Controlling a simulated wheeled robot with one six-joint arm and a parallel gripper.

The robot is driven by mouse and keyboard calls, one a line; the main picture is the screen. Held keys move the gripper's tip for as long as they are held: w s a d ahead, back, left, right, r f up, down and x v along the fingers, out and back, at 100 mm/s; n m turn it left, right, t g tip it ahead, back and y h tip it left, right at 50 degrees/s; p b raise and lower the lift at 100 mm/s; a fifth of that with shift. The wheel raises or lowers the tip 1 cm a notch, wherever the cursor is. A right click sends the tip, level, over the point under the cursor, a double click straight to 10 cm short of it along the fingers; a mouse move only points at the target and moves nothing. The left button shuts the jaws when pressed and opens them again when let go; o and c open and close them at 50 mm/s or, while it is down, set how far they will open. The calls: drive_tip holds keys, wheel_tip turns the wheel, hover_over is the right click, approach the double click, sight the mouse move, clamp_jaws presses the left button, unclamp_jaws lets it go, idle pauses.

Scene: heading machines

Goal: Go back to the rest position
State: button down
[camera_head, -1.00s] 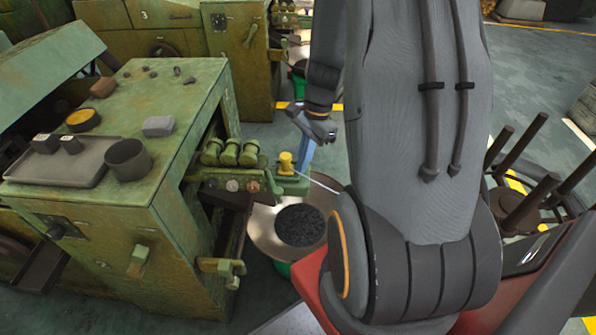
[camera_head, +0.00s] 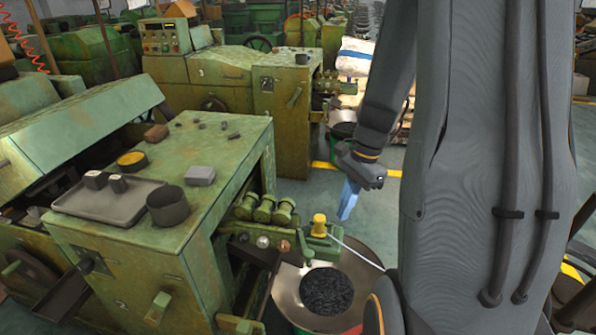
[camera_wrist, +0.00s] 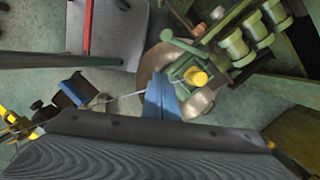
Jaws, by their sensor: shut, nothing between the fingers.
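My gripper (camera_head: 349,199) is in the middle of the head view, its blue fingers pointing down and shut with nothing between them. It hangs in the air to the right of the green heading machine (camera_head: 190,235), near the machine's yellow-capped part (camera_head: 319,225). The wrist view shows the blue fingers (camera_wrist: 162,100) together, with the yellow cap (camera_wrist: 196,77) beside them. My grey arm covers much of the right side of the head view.
A round pan with dark pieces (camera_head: 325,290) stands below the machine's end. On the machine top are a grey tray (camera_head: 125,210), a dark cup (camera_head: 168,206) and a grey block (camera_head: 200,175). Another green machine (camera_head: 230,75) stands behind. Floor (camera_head: 295,190) shows between the machines.

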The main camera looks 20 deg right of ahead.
drive_tip(key=shift+a, duration=0.1)
drive_tip(key=s+a+r+n+h+b, duration=0.1)
drive_tip(key=a+n, duration=0.7)
drive_tip(key=s+a+r+n+t+h+b, duration=0.1)
drive_tip(key=s+a+n, duration=0.1)
drive_tip(key=a+n, duration=0.6)
drive_tip(key=shift+s+r+n+h+b, duration=0.15)
drive_tip(key=shift+r+n+h+b, duration=0.15)
drive_tip(key=shift+n, duration=0.5)
